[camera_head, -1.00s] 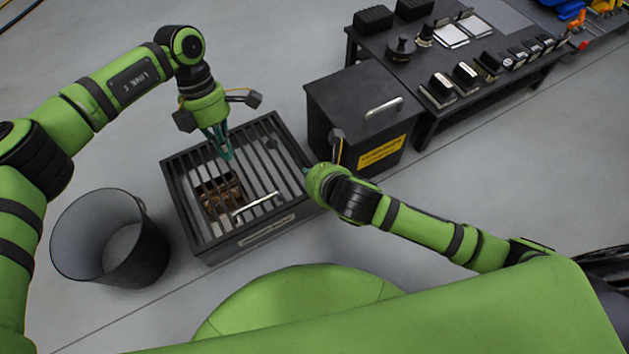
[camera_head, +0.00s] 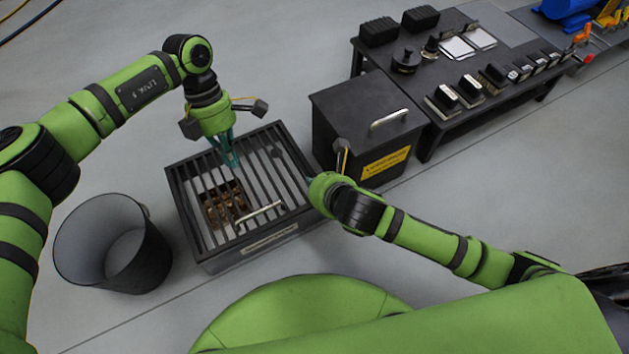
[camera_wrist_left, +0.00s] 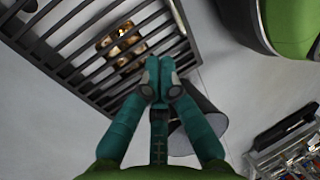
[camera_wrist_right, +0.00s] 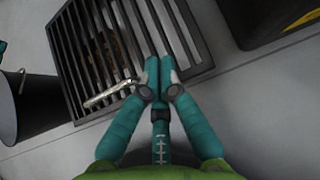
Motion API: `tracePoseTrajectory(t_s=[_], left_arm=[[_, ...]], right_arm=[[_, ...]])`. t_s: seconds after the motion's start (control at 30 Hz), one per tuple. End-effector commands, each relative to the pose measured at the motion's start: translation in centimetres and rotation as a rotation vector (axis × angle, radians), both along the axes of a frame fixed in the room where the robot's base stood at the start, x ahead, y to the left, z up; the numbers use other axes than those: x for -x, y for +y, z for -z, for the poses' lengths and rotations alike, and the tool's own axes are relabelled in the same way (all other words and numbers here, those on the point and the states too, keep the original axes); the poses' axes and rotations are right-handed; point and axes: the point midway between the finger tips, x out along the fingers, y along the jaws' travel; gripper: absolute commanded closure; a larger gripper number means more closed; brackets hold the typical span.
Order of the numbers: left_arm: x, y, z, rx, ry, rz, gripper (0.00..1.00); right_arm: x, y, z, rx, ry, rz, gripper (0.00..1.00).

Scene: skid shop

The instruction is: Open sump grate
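The sump grate (camera_head: 267,180) is a dark barred panel lying flat and closed over a low dark box (camera_head: 270,245). A pale bar handle (camera_head: 260,213) lies along its near side and also shows in the right wrist view (camera_wrist_right: 108,95). Brownish contents (camera_head: 224,203) show through the bars. My left gripper (camera_head: 233,163) points down near the grate's far left part; its teal fingertips (camera_wrist_left: 160,78) are together with nothing between them. My right gripper is at the grate's right edge, its fingers mostly hidden in the head view; in the right wrist view its fingertips (camera_wrist_right: 160,75) are together and empty, right of the handle.
A dark open bin (camera_head: 112,245) stands left of the box. A black lidded container (camera_head: 365,115) with a handle and yellow label stands close on the right. Beyond it is a dark bench (camera_head: 480,75) with small items. Grey floor is clear behind the grate.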

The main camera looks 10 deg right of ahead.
Motion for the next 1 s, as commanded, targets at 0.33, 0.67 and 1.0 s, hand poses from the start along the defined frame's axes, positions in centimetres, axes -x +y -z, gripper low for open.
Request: tracePoseTrajectory(t_s=[0.33, 0.67, 1.0], left_arm=[[0.0, 0.0, 0.0, 0.0, 0.0, 0.0, 1.0], [0.0, 0.0, 0.0, 0.0, 0.0, 0.0, 0.55], [-0.08, 0.02, -0.19, 0.0, -0.001, 0.0, 0.55]], right_arm=[[0.0, -0.02, 0.01, 0.0, 0.0, 0.0, 1.0], [0.0, -0.01, 0.01, 0.0, 0.0, 0.0, 1.0], [0.0, -0.01, 0.0, 0.0, 0.0, 0.0, 1.0]])
